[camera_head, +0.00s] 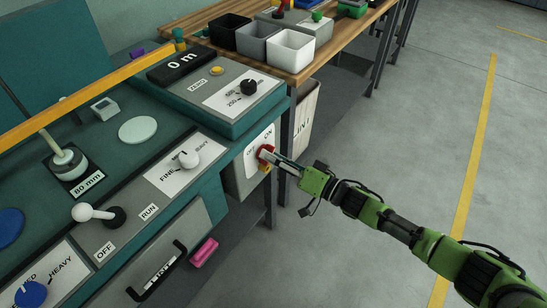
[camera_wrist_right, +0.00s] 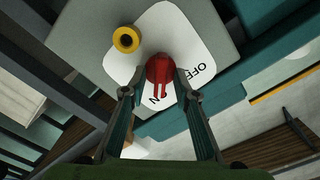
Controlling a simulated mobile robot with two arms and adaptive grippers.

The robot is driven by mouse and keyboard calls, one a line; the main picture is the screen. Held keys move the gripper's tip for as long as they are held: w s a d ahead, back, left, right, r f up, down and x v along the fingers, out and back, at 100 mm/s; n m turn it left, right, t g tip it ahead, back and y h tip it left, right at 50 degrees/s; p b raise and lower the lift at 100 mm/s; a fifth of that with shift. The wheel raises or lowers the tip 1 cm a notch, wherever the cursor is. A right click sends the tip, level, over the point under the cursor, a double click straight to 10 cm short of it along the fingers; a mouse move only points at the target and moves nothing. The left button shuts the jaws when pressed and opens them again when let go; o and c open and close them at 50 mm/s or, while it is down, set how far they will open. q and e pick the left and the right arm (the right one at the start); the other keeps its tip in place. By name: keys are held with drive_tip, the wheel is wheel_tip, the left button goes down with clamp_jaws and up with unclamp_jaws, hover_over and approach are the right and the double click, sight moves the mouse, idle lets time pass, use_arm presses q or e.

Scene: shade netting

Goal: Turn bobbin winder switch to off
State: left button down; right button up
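A red switch knob (camera_head: 266,153) sits on a white plate marked OFF and ON, on the grey box at the right end of the teal machine. In the right wrist view the red knob (camera_wrist_right: 160,70) lies between the two fingertips of my right gripper (camera_wrist_right: 163,76), which appear to touch its sides. The knob's red lower part points toward the partly covered ON lettering; OFF is readable to its right. In the head view my right gripper (camera_head: 283,163) reaches the knob from the right and covers part of it. My left gripper is not in view.
A yellow round part (camera_wrist_right: 126,39) sits beside the switch plate. A white bag (camera_head: 306,110) hangs behind the switch box. A wooden bench (camera_head: 330,52) holds black, grey and white bins. A white-balled RUN/OFF lever (camera_head: 85,212) is at left. Floor at right is clear.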

drive_tip(key=shift+c, duration=0.4)
clamp_jaws()
